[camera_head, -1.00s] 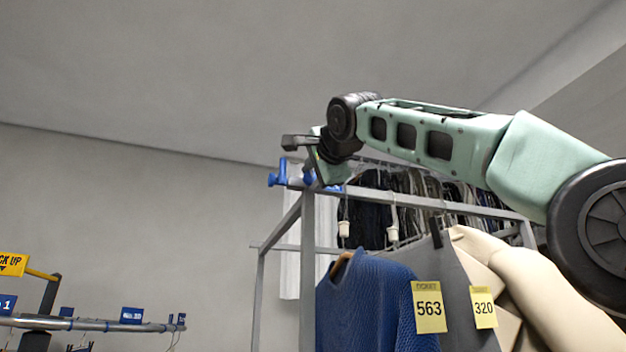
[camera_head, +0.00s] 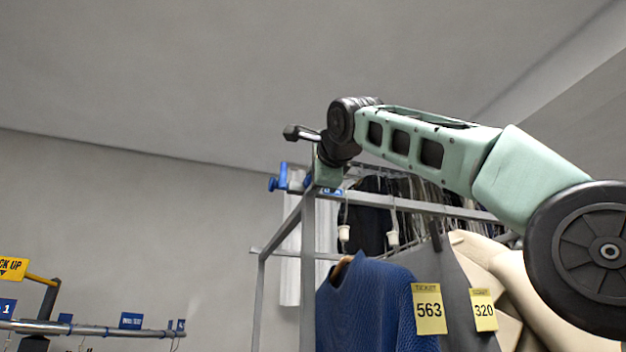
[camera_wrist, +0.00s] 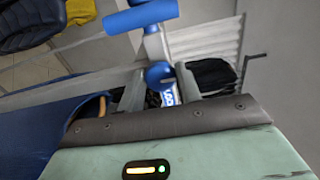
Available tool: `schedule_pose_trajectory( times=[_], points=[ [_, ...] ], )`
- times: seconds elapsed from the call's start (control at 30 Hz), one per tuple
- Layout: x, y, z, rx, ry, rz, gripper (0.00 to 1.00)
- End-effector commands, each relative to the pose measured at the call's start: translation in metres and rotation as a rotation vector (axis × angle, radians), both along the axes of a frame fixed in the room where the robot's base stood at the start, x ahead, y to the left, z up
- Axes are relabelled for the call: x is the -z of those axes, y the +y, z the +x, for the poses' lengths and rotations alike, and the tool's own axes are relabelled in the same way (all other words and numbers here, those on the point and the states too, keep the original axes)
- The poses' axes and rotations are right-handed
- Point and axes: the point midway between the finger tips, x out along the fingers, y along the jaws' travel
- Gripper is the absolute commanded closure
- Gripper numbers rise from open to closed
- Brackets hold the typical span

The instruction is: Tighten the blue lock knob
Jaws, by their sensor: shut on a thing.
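The blue lock knob (camera_wrist: 159,75) shows as a round blue piece between the two grey fingers of my gripper (camera_wrist: 158,88) in the wrist view. My gripper is shut on it, and the fingers hide part of its sides. In the head view my gripper (camera_head: 311,180) is at the top corner of a grey metal rack (camera_head: 307,250). The knob is mostly hidden there behind the gripper and wrist. A blue T-shaped piece (camera_head: 279,178) sticks out left of the gripper, and its blue crossbar (camera_wrist: 140,17) is beyond the knob in the wrist view.
A blue sweater (camera_head: 368,305) and pale garments hang below my arm, with yellow tickets 563 (camera_head: 429,308) and 320 (camera_head: 484,309). Dark clothes (camera_head: 372,215) hang behind the rack. A lower rail (camera_head: 95,325) with blue tags stands at left. The space above is clear.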

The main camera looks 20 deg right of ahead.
Motion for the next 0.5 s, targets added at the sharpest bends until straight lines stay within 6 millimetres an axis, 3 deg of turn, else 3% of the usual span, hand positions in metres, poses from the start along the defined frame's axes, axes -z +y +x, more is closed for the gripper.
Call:
schedule_pose_trajectory(
  times=[0.13,0.17,0.23,0.5],
  points=[
    [0.0011,-0.0005,0.0003,0.002,0.003,0.0,0.88],
    [0.0011,-0.0005,0.0003,0.002,0.003,0.0,0.63],
    [0.001,-0.0005,0.0003,0.002,0.003,0.0,0.45],
    [0.0006,-0.0002,-0.0002,0.001,0.001,-0.001,0.45]
  ],
)
